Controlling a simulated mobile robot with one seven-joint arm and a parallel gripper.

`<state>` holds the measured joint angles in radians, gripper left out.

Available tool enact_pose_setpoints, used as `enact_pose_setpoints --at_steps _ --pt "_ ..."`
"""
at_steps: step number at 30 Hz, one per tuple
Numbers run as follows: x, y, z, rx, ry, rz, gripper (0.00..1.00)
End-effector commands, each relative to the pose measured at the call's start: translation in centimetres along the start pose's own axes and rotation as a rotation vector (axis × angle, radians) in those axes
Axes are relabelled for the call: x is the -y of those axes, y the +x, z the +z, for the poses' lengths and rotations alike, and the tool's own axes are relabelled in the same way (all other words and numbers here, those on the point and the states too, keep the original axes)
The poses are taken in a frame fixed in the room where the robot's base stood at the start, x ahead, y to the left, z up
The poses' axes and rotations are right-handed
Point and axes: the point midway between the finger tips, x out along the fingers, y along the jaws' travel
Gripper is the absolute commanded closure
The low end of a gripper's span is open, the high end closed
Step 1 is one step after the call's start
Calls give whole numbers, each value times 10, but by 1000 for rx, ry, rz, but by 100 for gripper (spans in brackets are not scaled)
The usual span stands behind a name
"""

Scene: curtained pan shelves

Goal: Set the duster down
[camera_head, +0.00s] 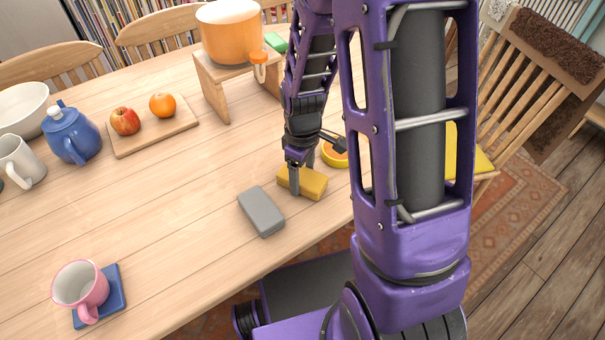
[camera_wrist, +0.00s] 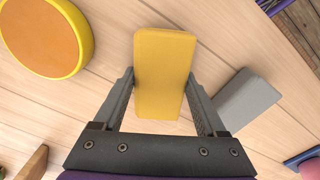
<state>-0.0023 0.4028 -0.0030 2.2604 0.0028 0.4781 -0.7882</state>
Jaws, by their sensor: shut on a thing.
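The duster (camera_head: 302,183) is a yellow rectangular block near the table's front edge. My gripper (camera_head: 302,176) reaches down over it. In the wrist view, the duster (camera_wrist: 164,75) lies between my gripper's two fingers (camera_wrist: 161,78), which are shut on its sides near their tips. The duster is at or just above the tabletop; I cannot tell whether it touches the wood. A similar grey block (camera_head: 262,211) lies on the table to its left, apart from it. It also shows in the wrist view (camera_wrist: 246,98), to the right of my gripper.
A round yellow-rimmed dish (camera_head: 335,158) sits just behind the duster, partly hidden by my arm. An orange pot (camera_head: 229,35) stands on a wooden stand (camera_head: 213,85). A pink mug (camera_head: 80,285) is at front left. The wooden table (camera_head: 175,190) is clear between mug and grey block.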

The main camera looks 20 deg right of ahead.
Motion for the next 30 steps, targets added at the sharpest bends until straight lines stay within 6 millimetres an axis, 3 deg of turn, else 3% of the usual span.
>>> enact_pose_setpoints --at_steps 8,9,13,23,30 --pt "0 5 0 0 0 0 71" --pt "0 5 0 0 0 0 24" --pt "0 5 0 0 0 0 1" --pt "0 -1 0 -1 0 1 0" --pt "-1 -45 -1 -5 1 5 0"
